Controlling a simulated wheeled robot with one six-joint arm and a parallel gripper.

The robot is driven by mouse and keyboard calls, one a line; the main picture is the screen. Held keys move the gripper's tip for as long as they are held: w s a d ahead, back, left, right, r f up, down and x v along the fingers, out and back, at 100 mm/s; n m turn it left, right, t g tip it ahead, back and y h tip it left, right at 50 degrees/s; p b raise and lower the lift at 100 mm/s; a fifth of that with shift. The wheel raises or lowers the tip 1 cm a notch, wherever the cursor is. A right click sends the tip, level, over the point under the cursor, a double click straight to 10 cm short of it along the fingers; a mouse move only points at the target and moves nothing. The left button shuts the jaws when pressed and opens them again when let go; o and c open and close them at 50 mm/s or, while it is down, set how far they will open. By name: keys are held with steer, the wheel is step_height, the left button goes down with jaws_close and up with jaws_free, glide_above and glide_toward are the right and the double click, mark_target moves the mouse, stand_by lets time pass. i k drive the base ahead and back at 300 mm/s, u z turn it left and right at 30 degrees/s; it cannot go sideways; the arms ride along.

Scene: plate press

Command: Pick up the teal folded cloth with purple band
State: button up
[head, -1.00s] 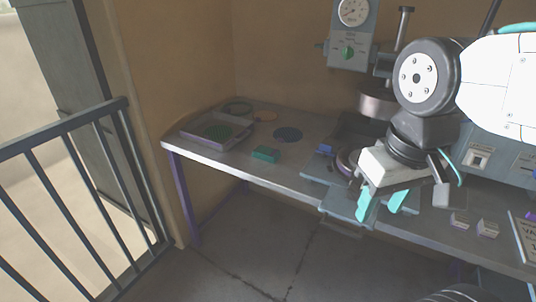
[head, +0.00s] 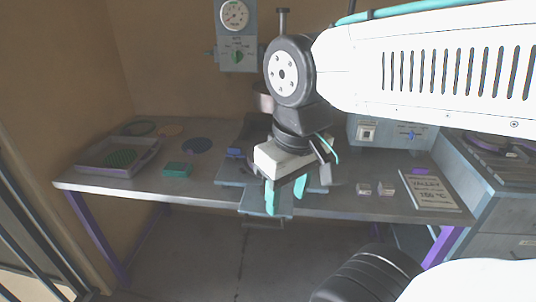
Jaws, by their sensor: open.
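A small teal block-like item (head: 177,170), which looks like the folded cloth, lies on the left part of the grey bench (head: 220,195). I cannot make out a purple band on it at this size. My gripper (head: 285,197) has teal fingers, spread apart and pointing down, with nothing between them. It is in front of the press in the middle of the picture, to the right of the teal item and well apart from it.
The press (head: 262,97) stands behind my gripper. Two small blocks (head: 385,189) and a sign (head: 430,190) are at right. A railing (head: 30,262) is at lower left.

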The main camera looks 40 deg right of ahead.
mark_target(175, 169)
steer(key=k, duration=0.6)
steer(key=u, duration=0.5)
steer(key=i, duration=1.7)
steer(key=z, duration=0.5)
